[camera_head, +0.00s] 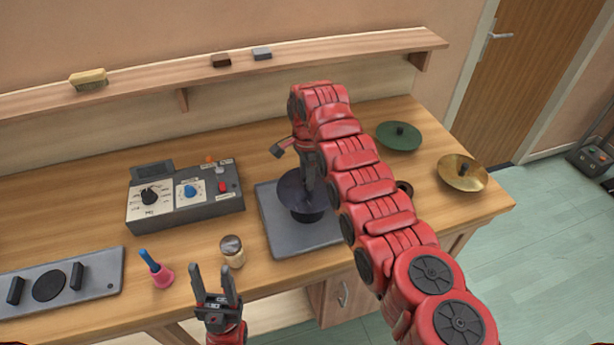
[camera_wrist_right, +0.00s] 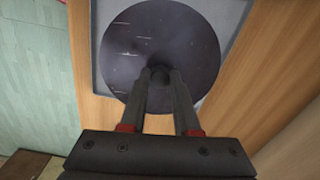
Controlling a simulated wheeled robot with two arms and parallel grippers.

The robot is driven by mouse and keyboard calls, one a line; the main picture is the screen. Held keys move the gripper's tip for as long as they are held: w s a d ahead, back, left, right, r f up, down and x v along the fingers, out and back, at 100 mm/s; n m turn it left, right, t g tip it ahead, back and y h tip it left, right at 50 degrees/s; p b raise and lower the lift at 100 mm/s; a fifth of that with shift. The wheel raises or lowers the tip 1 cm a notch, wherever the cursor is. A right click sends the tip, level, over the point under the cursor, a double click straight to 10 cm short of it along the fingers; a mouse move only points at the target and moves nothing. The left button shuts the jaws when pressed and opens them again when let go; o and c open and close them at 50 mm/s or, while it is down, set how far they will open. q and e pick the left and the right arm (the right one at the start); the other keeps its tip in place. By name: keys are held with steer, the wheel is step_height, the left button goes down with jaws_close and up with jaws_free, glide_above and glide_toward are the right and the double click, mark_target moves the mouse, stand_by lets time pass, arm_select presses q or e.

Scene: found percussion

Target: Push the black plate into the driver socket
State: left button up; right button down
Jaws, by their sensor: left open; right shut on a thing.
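The black plate (camera_head: 292,190) is a round dark disc above the grey driver base (camera_head: 270,226) on the workbench. In the right wrist view the black plate (camera_wrist_right: 140,50) fills the middle, over the grey base (camera_wrist_right: 98,12). My right gripper (camera_head: 308,182) is shut on the plate's central knob (camera_wrist_right: 160,74). A dark round body shows under the plate, but the socket is hidden, so I cannot tell whether the plate is seated. My left gripper (camera_head: 214,284) is open and empty at the bench's front edge, fingers pointing up.
A control box (camera_head: 185,197) with knobs stands left of the base. A small jar (camera_head: 232,251), a pink-and-blue bell (camera_head: 157,270) and a grey panel (camera_head: 62,285) are near the front. Green (camera_head: 399,136) and brass (camera_head: 462,173) discs lie at right. A shelf (camera_head: 190,85) runs behind.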

steer(key=shift+f, duration=0.25)
steer(key=c, duration=0.6)
jaws_free()
steer(key=shift+o, duration=0.2)
steer(key=shift+r+b, duration=0.45)
steer(key=shift+r, duration=0.05)
step_height(320, 180, up, 5)
steer(key=shift+f+b, duration=0.1)
steer(key=shift+b, duration=0.85)
step_height(320, 180, up, 3)
steer(key=shift+s+r+p, duration=0.1)
steer(key=shift+r+p, duration=0.1)
steer(key=shift+p, duration=0.15)
step_height(320, 180, up, 8)
steer(key=p, duration=0.8)
steer(key=shift+p, duration=0.35)
